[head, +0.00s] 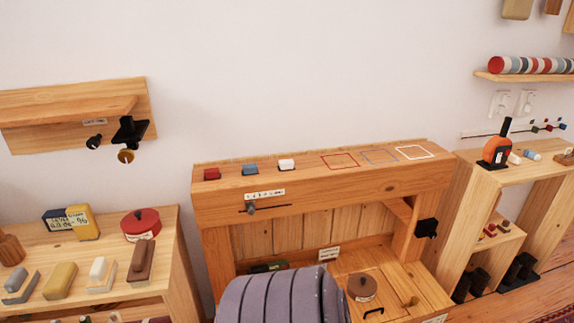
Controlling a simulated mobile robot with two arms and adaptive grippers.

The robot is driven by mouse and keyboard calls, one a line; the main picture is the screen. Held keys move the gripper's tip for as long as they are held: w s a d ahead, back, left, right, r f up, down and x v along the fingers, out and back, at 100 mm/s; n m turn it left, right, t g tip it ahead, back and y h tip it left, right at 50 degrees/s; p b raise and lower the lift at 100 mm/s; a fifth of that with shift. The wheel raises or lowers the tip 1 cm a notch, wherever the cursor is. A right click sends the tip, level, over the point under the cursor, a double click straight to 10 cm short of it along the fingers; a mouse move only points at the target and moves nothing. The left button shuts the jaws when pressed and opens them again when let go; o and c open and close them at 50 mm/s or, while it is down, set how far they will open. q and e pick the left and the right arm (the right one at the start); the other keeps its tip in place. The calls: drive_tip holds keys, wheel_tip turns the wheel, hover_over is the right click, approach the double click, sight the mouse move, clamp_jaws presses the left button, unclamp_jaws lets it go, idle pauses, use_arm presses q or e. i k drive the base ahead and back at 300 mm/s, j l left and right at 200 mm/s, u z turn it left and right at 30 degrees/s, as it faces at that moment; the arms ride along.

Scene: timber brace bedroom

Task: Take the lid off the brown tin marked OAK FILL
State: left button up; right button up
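A small round brown tin (362,288) with a darker top and a small knob stands on the wooden surface inside the middle cabinet (330,213), at the bottom of the head view. Its top looks like a lid sitting on it. I cannot read any marking on it, so I cannot confirm OAK FILL. Neither of my grippers is in view.
A purple striped cloth-like thing (285,297) rises in front, just left of the brown tin. A red round tin (141,223) and several blocks sit on the left bench (172,262). A black knob (427,228) sticks out at the cabinet's right.

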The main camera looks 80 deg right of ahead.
sight(361, 283)
drive_tip(key=z, duration=3)
